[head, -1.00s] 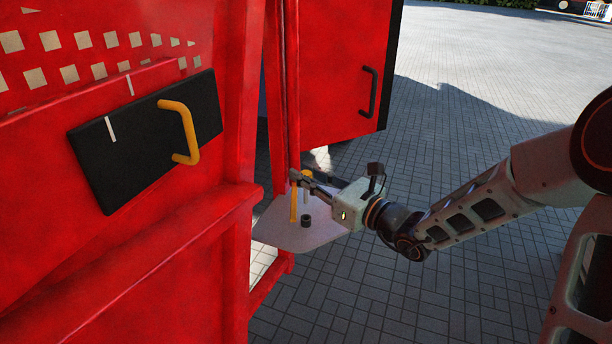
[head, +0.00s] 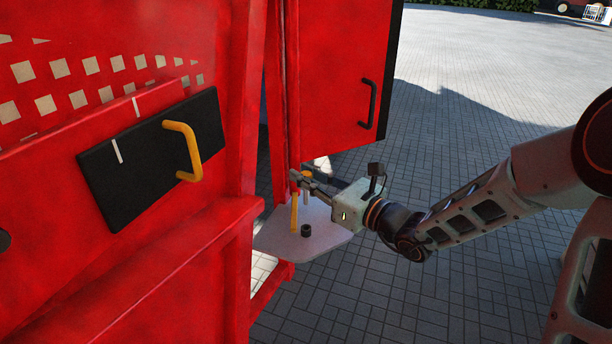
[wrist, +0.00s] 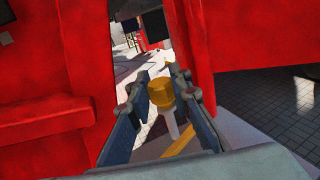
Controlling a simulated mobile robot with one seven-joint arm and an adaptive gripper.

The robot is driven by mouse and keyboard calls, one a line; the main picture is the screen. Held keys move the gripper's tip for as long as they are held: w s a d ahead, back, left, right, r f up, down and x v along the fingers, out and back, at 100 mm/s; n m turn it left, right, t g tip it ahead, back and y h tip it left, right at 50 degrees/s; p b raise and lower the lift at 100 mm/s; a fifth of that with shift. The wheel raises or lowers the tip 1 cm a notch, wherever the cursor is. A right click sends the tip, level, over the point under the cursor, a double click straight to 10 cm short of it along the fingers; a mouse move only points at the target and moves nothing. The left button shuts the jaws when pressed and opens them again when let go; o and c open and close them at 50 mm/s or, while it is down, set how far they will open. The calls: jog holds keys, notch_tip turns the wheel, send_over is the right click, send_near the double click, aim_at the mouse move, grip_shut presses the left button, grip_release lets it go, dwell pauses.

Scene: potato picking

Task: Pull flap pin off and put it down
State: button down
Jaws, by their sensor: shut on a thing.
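The flap pin has a yellow knob and a pale shaft. My gripper (head: 303,181) is shut on the pin (head: 307,174), beside the red machine's post. In the wrist view the yellow knob (wrist: 160,91) sits between the two fingers, with the shaft pointing down below it. The pin is roughly upright over a grey plate (head: 325,241). I cannot tell whether the shaft's lower end touches the plate.
On the plate are a slanted yellow bar (head: 294,212) and a small black ring (head: 306,231). The red machine wall (head: 190,250) with a yellow handle (head: 186,150) fills the left. A red door (head: 340,70) stands behind. Paved ground to the right is open.

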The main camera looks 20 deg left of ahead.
jog(key=shift+r+p, duration=1.2)
jog(key=shift+r, duration=0.3)
jog(key=shift+r, duration=0.1)
jog(key=shift+r+p, duration=1.15)
jog(key=shift+r, duration=0.3)
jog(key=shift+f, duration=0.1)
